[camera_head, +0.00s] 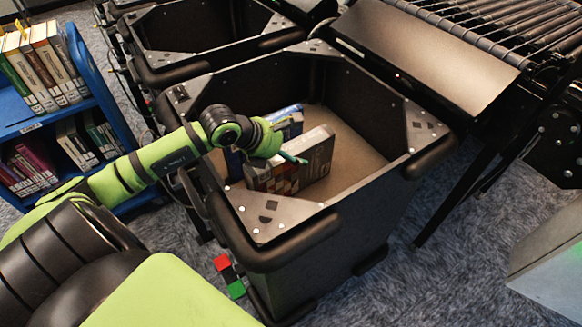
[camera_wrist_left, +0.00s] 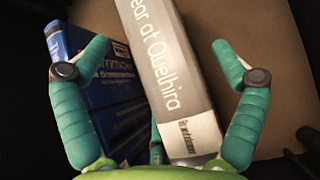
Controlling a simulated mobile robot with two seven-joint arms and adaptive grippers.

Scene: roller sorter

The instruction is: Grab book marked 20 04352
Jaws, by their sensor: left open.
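My left gripper (camera_head: 286,150) is inside the black bin (camera_head: 352,195), close above the books. In the left wrist view my left gripper (camera_wrist_left: 161,47) is open, with its teal fingers on either side of a grey book's spine (camera_wrist_left: 168,70). The spine reads "ear at Quelhira"; the grey book (camera_head: 318,150) stands upright in the bin. A blue book (camera_head: 292,112) stands behind it, and the blue book (camera_wrist_left: 108,100) is also beside the left finger in the wrist view. I cannot read the number 20 04352 on either book. My right gripper is not in view.
The bin's high walls surround the books; bare brown bin floor (camera_head: 350,130) lies to their right. A blue shelf (camera_head: 95,110) with several books stands at the left. Another black bin (camera_head: 200,60) is behind. A roller conveyor (camera_head: 500,35) is at the upper right.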

